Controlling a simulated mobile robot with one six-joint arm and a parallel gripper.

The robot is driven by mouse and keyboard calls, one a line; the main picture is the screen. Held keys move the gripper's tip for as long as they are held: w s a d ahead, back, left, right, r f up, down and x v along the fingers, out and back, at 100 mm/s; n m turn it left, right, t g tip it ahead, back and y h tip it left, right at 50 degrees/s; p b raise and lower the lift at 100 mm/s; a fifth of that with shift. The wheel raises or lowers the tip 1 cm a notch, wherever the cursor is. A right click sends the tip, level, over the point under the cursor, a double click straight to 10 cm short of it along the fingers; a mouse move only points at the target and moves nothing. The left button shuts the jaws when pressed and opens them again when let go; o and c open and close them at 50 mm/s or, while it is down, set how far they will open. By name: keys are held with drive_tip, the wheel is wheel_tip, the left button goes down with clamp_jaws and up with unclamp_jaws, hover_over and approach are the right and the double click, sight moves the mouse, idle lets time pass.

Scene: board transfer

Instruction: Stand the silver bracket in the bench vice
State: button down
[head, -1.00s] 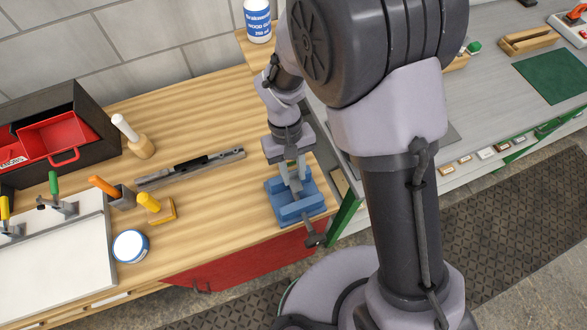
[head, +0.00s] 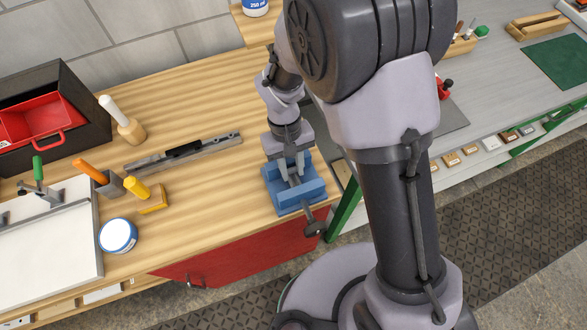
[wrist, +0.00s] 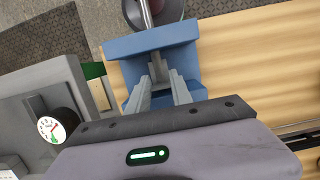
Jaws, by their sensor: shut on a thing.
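The blue bench vice (head: 303,198) stands at the front right corner of the wooden bench, its handle toward the front. My gripper (head: 292,172) points down over the vice and is shut on the silver bracket (head: 294,181). In the wrist view, the bracket (wrist: 158,67) shows as a small grey upright piece between my fingertips and the far blue jaw of the vice (wrist: 150,42). The bracket's lower part is down between the vice jaws. My fingers hide much of it, and I cannot tell whether it touches the vice floor.
A long grey metal rail (head: 185,152) lies left of the vice. A yellow-handled tool (head: 138,187), a round white tin (head: 118,236) and a black toolbox with a red tray (head: 45,125) are further left. The bench between rail and vice is clear.

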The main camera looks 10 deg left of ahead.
drive_tip(key=c, duration=1.1)
unclamp_jaws()
drive_tip(key=shift+s+d+f, duration=0.2)
drive_tip(key=shift+s+f, duration=0.1)
drive_tip(key=shift+f, duration=0.2)
drive_tip(key=shift+s+d+f, duration=0.15)
drive_tip(key=shift+s+f, duration=0.15)
drive_tip(key=shift+f, duration=0.15)
drive_tip(key=shift+o, duration=0.2)
drive_tip(key=r, duration=0.1)
drive_tip(key=w+a+r+p, duration=0.1)
drive_tip(key=w+r, duration=0.1)
drive_tip(key=r, duration=0.1)
drive_tip(key=shift+a+r+p, duration=0.1)
drive_tip(key=shift+a+p, duration=0.05)
drive_tip(key=shift+p, duration=0.15)
drive_tip(key=p+v, duration=0.4)
drive_tip(key=v, duration=1.1)
drive_tip(key=shift+s+d, duration=0.2)
